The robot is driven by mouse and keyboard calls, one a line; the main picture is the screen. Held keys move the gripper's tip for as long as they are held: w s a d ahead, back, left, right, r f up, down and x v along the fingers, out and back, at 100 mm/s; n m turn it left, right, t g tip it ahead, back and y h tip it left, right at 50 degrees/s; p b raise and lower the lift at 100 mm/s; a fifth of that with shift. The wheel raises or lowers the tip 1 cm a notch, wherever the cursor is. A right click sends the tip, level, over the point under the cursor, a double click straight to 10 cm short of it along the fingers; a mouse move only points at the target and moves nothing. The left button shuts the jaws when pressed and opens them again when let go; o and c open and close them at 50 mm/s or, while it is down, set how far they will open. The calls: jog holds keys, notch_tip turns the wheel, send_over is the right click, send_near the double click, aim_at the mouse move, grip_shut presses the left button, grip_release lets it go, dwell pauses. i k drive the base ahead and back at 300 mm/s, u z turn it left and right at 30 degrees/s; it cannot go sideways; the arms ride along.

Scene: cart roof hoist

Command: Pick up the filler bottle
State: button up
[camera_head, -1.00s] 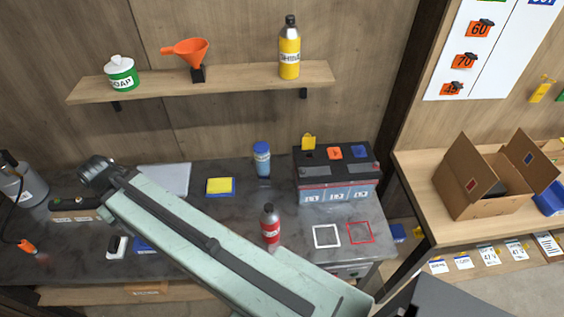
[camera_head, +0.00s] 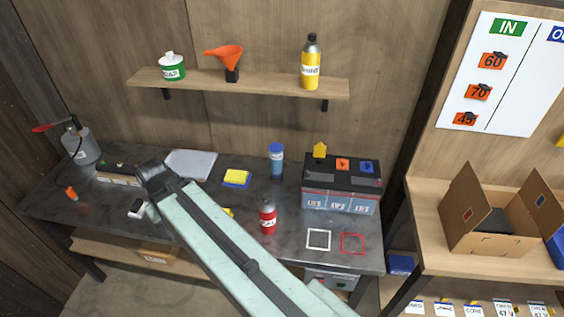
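I cannot tell for certain which vessel is the filler bottle, as the labels are too small to read. A blue bottle (camera_head: 276,162) stands at the back of the bench, left of the battery (camera_head: 341,187). A red bottle (camera_head: 267,217) stands nearer the front. A yellow bottle (camera_head: 311,64) stands on the wall shelf. All these vessels are upright. My pale green arm crosses the bench diagonally and hides part of it. My gripper is not visible.
A yellow-and-blue block (camera_head: 236,178) lies mid-bench. White (camera_head: 318,239) and red (camera_head: 353,243) square outlines mark the bench's front right. An open carton (camera_head: 490,230) stands on the right-hand counter.

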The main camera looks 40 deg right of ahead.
aim_at(276, 150)
jog(key=u, duration=0.1)
jog(key=i, duration=0.9)
jog(key=z, duration=0.1)
